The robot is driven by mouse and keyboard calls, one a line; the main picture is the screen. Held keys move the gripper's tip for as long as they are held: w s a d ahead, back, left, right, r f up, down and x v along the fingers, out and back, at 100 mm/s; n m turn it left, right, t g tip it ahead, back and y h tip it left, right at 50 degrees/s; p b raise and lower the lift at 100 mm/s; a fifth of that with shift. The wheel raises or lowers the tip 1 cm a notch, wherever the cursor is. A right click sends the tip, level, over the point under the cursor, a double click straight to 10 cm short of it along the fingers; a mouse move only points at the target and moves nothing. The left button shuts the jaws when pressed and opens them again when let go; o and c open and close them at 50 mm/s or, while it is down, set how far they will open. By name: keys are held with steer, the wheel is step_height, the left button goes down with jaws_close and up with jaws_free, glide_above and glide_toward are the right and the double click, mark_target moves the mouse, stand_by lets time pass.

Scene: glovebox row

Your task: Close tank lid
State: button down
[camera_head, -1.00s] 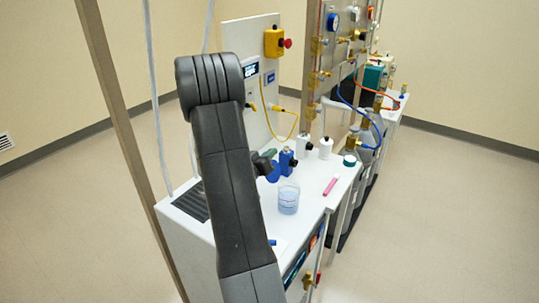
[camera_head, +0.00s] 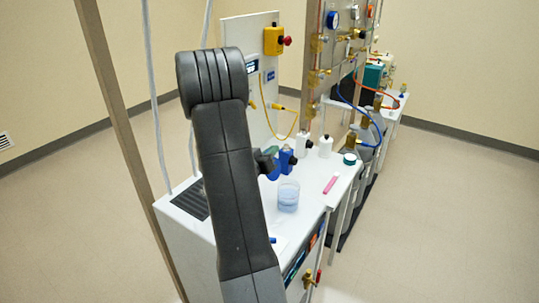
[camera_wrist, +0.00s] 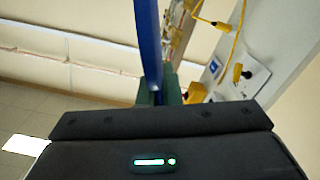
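No tank or lid can be made out for certain. In the wrist view a thin blue upright piece (camera_wrist: 148,45) stands in front of my gripper, seen nearly edge-on. Green parts (camera_wrist: 172,86) show close around its lower end; I cannot tell if they touch it. The dark gripper housing covers the bottom of this view and hides the fingertips. In the head view my arm hides most of my gripper (camera_head: 265,162), whose dark end shows beside a blue object (camera_head: 287,159) with a black top. Whether it is shut on anything is unclear.
A clear beaker with bluish liquid (camera_head: 288,196) stands on the white bench (camera_head: 312,205). White bottles (camera_head: 325,147), a pink stick (camera_head: 330,184) and a teal-capped jar (camera_head: 349,159) are nearby. A gas panel (camera_head: 332,75) and grey cylinders (camera_head: 366,145) stand behind. Floor at right is clear.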

steer(key=shift+s+d+f+m+b, duration=1.5)
steer(key=shift+m+b, duration=1.95)
steer(key=shift+b, duration=1.5)
steer(key=shift+s+d+f+m+b, duration=1.05)
steer(key=shift+d+f+m+b, duration=0.9)
steer(key=shift+m+b, duration=2.25)
steer(key=shift+s+d+f+m+b, duration=1.25)
steer(key=shift+d+m+b, duration=1.15)
steer(key=shift+b, duration=3.3)
steer(key=shift+a+m, duration=0.25)
steer(key=c, duration=1.6)
jaws_free()
